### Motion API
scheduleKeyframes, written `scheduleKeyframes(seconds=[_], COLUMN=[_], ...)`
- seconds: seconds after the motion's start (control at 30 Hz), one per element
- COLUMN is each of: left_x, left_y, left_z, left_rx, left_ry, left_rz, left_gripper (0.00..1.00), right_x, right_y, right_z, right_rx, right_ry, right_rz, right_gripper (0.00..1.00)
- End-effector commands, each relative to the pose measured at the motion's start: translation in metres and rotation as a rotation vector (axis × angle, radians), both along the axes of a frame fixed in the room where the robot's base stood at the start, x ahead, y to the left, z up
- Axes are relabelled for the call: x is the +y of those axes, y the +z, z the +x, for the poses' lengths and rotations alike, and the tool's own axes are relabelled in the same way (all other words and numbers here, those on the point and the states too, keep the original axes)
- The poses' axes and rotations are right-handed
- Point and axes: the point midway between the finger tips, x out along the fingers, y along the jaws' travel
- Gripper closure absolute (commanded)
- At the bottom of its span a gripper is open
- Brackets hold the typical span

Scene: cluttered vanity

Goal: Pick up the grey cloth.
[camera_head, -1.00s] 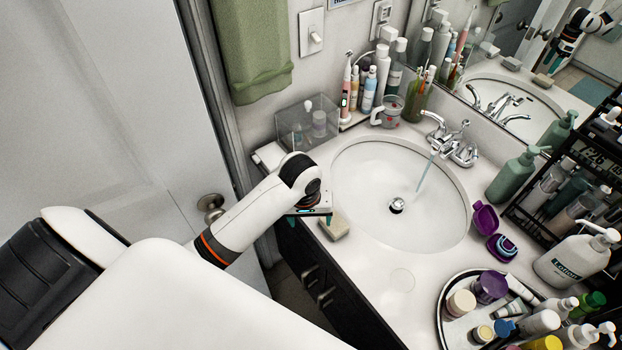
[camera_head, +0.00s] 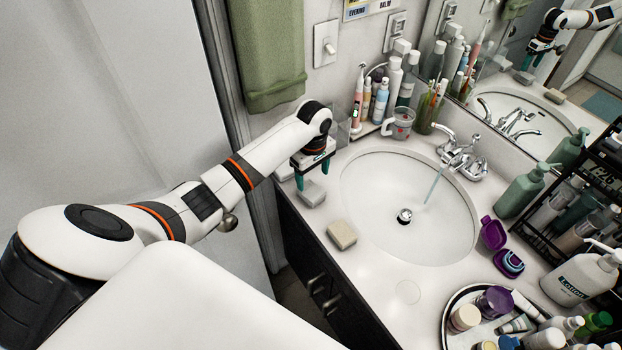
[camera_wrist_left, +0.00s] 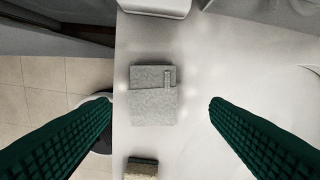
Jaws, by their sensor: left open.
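The grey cloth (camera_head: 312,194) lies folded in a small flat block on the white counter, left of the sink near the front edge. In the left wrist view the cloth (camera_wrist_left: 153,100) shows between my two green fingers, closer to the left one. My left gripper (camera_head: 313,172) is open and empty, pointing down just above and behind the cloth in the head view. Its fingertips (camera_wrist_left: 160,102) are spread wider than the cloth and appear apart from it. My right gripper is not in view.
A beige sponge (camera_head: 342,235) lies on the counter near the cloth. The sink (camera_head: 410,205) with running water is to the right. A clear cup (camera_head: 399,122) and several bottles stand behind. A round tray (camera_head: 452,322) with bottles is at the front right.

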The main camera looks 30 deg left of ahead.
Motion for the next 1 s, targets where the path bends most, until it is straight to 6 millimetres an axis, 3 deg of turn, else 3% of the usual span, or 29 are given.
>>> scheduleKeyframes(seconds=[0.23,0.5,0.77,1.0], left_x=[0.000,0.001,0.001,0.001], left_y=[-0.019,-0.056,-0.060,-0.060], left_z=[-0.004,-0.008,-0.008,-0.008], left_rx=[0.003,0.000,-0.002,-0.002], left_ry=[-0.002,0.000,-0.002,-0.002], left_rz=[0.001,0.001,0.001,0.001], left_gripper=[0.29,0.29,0.29,0.65], right_x=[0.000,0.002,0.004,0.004], right_y=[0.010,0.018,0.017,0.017], right_z=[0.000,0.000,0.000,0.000], right_rx=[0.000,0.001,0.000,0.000], right_ry=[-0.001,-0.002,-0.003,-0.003], right_rz=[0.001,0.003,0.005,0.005], right_gripper=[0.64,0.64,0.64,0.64])
